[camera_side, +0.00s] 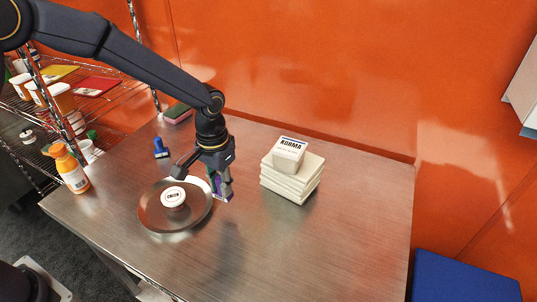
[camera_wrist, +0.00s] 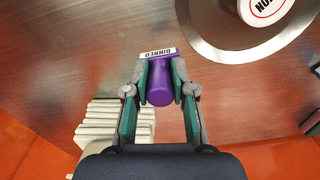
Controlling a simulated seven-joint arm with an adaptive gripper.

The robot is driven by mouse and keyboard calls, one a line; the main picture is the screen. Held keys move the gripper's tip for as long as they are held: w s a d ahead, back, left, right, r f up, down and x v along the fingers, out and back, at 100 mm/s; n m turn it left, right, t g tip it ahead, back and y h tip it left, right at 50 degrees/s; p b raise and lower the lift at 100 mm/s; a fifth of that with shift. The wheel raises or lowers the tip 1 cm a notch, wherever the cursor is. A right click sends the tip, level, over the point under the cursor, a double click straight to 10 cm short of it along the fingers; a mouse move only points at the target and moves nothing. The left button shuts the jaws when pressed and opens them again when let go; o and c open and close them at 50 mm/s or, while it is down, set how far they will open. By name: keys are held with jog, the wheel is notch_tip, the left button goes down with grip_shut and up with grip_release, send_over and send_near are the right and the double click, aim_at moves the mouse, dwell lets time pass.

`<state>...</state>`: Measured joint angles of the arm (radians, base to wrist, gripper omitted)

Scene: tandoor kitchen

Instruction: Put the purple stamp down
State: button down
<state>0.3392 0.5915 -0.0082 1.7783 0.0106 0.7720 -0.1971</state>
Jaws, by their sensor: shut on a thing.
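The purple stamp (camera_wrist: 159,84) is held between the fingers of my gripper (camera_wrist: 160,88), with its white lettered edge showing at the far end in the wrist view. In the side view, my gripper (camera_side: 222,186) points down with the purple stamp (camera_side: 224,195) at its tips, between the round metal plate and the white stack. The stamp's base is close to the steel table (camera_side: 330,250). I cannot tell whether it touches the table.
A metal plate (camera_side: 150,216) with a round white lettered lid (camera_side: 173,196) lies just left of my gripper. A white stack (camera_side: 291,185) topped by a KORMA box (camera_side: 289,155) stands right. A blue stamp (camera_side: 160,149) and orange bottle (camera_side: 70,168) are farther left. The front right table is clear.

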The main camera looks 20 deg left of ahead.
jog(key=shift+w+d+f, duration=0.2)
jog(key=shift+w+f, duration=0.55)
jog(key=shift+f, duration=0.25)
jog(key=shift+w+f, duration=0.1)
jog(key=shift+f, duration=1.5)
jog(key=shift+f, duration=0.1)
jog(key=c, duration=1)
grip_release()
jog(key=shift+o, duration=0.2)
